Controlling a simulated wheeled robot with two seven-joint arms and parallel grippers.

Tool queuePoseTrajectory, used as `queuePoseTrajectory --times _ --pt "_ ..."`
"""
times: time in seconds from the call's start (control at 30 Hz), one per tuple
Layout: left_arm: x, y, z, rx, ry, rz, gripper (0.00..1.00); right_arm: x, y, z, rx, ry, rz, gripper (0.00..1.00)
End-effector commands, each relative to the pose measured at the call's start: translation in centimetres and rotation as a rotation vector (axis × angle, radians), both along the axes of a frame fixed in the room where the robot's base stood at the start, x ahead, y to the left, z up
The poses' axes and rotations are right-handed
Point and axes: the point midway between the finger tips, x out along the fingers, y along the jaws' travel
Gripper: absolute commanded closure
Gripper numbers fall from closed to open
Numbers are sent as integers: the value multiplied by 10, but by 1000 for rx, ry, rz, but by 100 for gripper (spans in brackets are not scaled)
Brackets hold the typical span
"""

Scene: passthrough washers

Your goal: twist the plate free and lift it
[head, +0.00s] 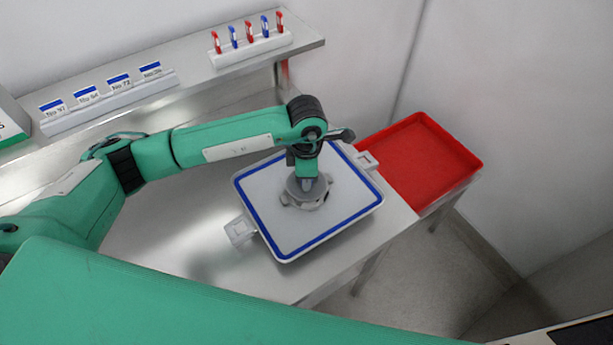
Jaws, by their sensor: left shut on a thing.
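A pale grey round plate (297,201) with small lobes on its edge sits in the middle of a white, blue-rimmed square panel (281,230). My left gripper (308,187) points down onto it from above and is shut on its middle part. The fingers and wrist hide much of the plate, so I cannot tell how far it is turned. It appears to rest on the panel, with no visible gap. My right gripper is out of the picture.
The panel has white clips (240,231) on two sides and lies on a steel table (185,235). An empty red tray (425,160) is to the right. A shelf (200,82) behind carries labelled cards (119,82) and a rack of red and blue items (249,45).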

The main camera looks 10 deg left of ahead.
Motion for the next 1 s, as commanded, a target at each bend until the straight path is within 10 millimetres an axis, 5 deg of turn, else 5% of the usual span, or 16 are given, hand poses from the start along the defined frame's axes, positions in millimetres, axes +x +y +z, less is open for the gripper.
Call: queuePoseTrajectory --times 1.0 --pt "0 0 42 0 -1 0 98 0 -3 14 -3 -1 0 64"
